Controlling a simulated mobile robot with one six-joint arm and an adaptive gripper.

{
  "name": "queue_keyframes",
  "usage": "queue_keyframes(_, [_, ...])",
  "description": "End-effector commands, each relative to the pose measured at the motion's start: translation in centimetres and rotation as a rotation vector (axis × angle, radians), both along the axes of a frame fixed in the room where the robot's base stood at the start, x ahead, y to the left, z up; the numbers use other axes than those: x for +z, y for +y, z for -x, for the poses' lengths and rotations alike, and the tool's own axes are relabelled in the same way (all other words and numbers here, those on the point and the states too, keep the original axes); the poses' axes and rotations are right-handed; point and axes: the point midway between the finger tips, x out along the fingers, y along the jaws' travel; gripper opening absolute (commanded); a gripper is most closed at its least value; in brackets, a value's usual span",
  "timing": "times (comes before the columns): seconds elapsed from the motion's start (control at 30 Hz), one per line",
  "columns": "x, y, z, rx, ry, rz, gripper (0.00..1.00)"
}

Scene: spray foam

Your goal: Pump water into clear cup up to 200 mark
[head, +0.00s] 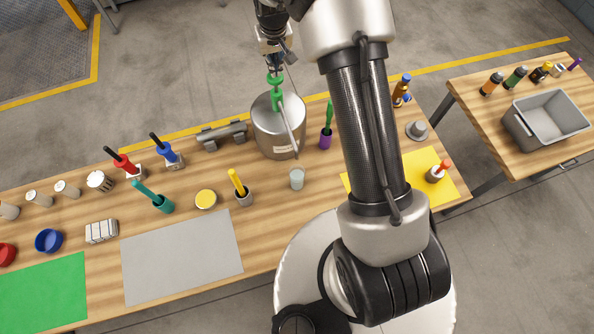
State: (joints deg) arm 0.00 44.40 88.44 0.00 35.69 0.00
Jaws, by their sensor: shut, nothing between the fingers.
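A clear cup (297,178) stands on the wooden table just in front of a large steel pot (279,142). The cup's markings and water level are too small to read. A pump with a green top (278,100) and a pale, slanting spout stands at the pot, its spout reaching toward the cup's side. My gripper (276,66) points down directly over the pump's green top. Its fingers are shut with nothing between them. I cannot tell whether they touch the pump.
A purple bottle with a green stem (326,134) stands right of the pot; a grey metal fixture (222,134) lies left. A yellow-handled item (241,189) is left of the cup. A grey mat (182,260) is bare. A second table (480,132) holds a grey bin (548,135).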

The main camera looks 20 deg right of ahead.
Motion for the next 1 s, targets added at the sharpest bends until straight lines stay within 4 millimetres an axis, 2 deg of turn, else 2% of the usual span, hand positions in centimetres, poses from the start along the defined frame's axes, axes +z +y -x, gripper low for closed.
queue_keyframes(1.0, [-3.2, 0.0, 0.1, 0.0, 0.002, 0.0, 0.0])
